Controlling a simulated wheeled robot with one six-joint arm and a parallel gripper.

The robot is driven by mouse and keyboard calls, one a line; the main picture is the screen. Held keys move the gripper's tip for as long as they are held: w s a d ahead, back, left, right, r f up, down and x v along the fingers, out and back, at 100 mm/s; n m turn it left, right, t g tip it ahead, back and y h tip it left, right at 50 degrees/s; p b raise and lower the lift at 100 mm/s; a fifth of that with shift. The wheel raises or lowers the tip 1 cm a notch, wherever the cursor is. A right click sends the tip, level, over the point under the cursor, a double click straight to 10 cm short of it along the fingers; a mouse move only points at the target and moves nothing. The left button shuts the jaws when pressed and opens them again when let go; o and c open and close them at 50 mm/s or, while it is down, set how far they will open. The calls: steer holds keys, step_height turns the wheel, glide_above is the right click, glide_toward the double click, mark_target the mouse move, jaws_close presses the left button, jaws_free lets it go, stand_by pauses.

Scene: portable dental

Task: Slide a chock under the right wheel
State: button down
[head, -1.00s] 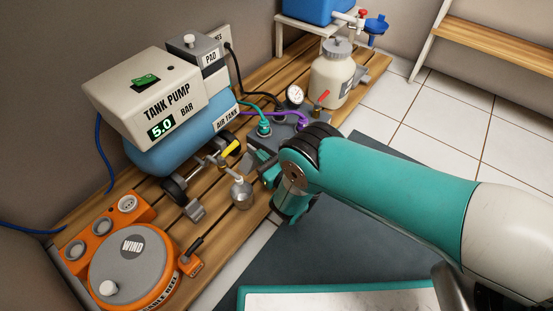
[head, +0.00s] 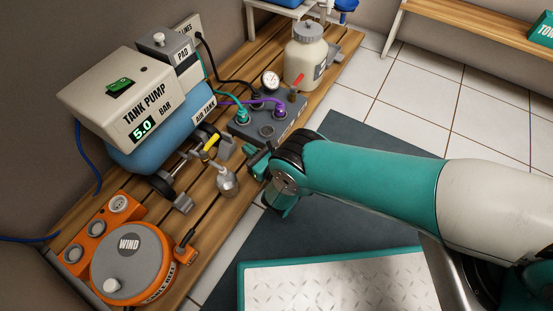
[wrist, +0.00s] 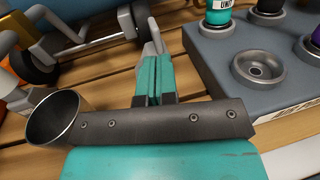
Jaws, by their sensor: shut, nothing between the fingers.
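The tank pump's blue tank (head: 172,138) sits on an axle with two wheels. The right wheel (head: 225,148) shows in the head view; it is also at the top of the wrist view (wrist: 127,20). My gripper (wrist: 152,62) is shut and empty, its teal fingers together and pointing toward that wheel. A light grey metal chock (wrist: 151,35) is just beyond the fingertips, beside the right wheel; I cannot tell if it touches wheel or fingers. Another grey chock (head: 183,203) is by the left wheel (head: 162,186).
The grey block with hose ports (head: 240,129) is close on the right. An orange round unit (head: 130,262) is at the front left.

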steer(key=p+v, duration=0.8)
steer(key=v, duration=0.1)
steer(key=shift+s, duration=0.2)
